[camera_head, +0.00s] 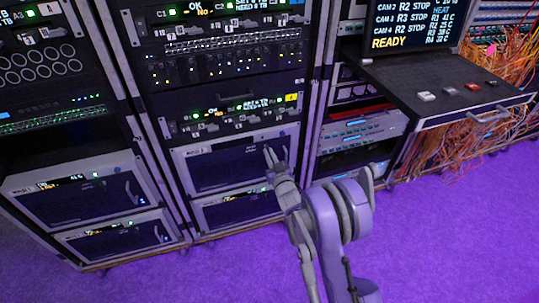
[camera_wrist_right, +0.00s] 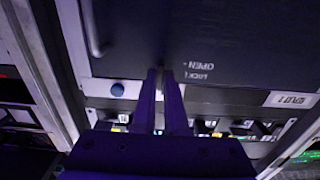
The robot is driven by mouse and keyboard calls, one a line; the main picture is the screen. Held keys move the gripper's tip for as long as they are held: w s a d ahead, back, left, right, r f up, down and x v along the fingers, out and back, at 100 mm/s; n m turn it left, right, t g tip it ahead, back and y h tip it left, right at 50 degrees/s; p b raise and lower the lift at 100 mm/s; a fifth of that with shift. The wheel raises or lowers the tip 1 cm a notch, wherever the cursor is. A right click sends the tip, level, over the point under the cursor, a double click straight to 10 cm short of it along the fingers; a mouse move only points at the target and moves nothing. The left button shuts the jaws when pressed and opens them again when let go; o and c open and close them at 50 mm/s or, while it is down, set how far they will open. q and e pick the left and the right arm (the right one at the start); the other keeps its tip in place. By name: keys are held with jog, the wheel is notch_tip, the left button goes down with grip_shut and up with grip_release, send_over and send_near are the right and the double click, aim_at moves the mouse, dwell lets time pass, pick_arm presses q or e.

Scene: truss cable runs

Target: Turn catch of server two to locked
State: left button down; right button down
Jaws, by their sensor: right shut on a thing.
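My right gripper (camera_head: 276,156) is at the right part of a grey-framed server (camera_head: 222,165) with a dark front, low in the middle rack. In the right wrist view the gripper's two fingers (camera_wrist_right: 165,73) are close together at the edge of the dark panel (camera_wrist_right: 235,35). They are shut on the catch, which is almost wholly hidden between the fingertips. Printed OPEN and LOCK marks stand just beside the fingers, upside down in that view. Which way the catch points cannot be told. My left gripper is not in view.
Another server unit (camera_head: 235,212) sits right below. The left rack holds two similar units (camera_head: 75,190). To the right, a console shelf (camera_head: 455,93) with buttons juts out, with orange cables (camera_head: 440,150) hanging beneath it. The purple floor (camera_head: 180,280) in front is clear.

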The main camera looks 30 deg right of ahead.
jog(key=c, duration=1)
grip_release()
jog(key=shift+o, duration=0.2)
jog(key=v, duration=1)
jog(key=shift+s+p, duration=0.4)
